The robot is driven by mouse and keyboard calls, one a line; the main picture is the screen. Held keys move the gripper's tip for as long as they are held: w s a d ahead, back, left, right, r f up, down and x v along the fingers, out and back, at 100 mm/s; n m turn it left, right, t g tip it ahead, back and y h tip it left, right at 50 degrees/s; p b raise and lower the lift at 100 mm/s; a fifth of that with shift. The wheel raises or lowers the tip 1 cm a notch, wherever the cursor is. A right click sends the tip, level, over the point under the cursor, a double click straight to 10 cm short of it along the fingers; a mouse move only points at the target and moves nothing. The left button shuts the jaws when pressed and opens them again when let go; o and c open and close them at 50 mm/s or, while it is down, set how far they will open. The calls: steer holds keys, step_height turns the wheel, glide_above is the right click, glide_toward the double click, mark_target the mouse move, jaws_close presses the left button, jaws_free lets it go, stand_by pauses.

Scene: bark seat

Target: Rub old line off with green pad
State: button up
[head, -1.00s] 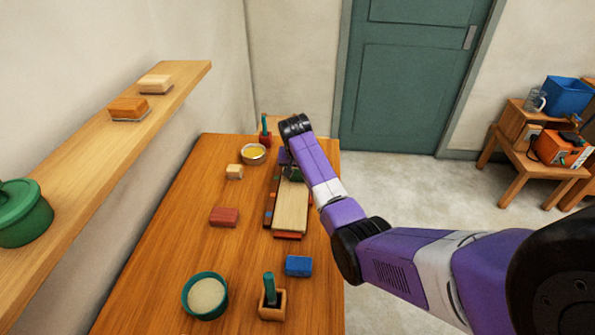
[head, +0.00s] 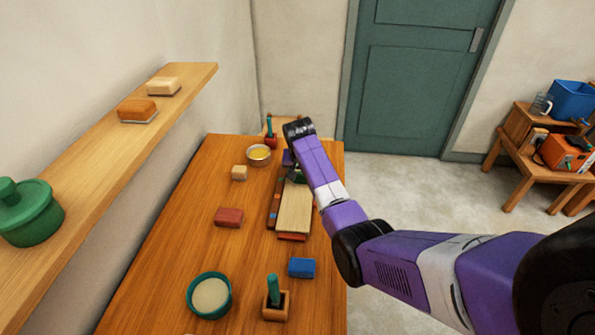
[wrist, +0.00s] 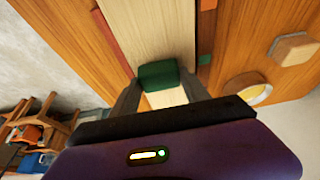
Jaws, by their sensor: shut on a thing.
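The green pad (wrist: 160,75) is between the fingers of my gripper (wrist: 160,88), which is shut on it. The pad lies over the pale wooden board (wrist: 150,35), near one end of it, and appears to rest on its face. In the head view the board (head: 295,212) lies lengthwise on the table, and my gripper is at its far end, mostly hidden by my arm. I see no clear line on the bare part of the board; any mark under the pad is hidden.
On the table (head: 190,240) are a red block (head: 229,217), a blue block (head: 301,267), a cream block (head: 239,172), a bowl of yellow stuff (head: 259,153), a green bowl (head: 209,310) and a holder with a green handle (head: 276,305). A shelf (head: 95,135) runs along the left wall.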

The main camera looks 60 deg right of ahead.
steer(key=shift+s+d, duration=0.1)
steer(key=shift+s, duration=0.25)
step_height(320, 180, up, 2)
steer(key=shift+w+r+p, duration=0.1)
steer(key=shift+r+p, duration=0.1)
steer(key=shift+p, duration=0.5)
steer(key=shift+r, duration=1.9)
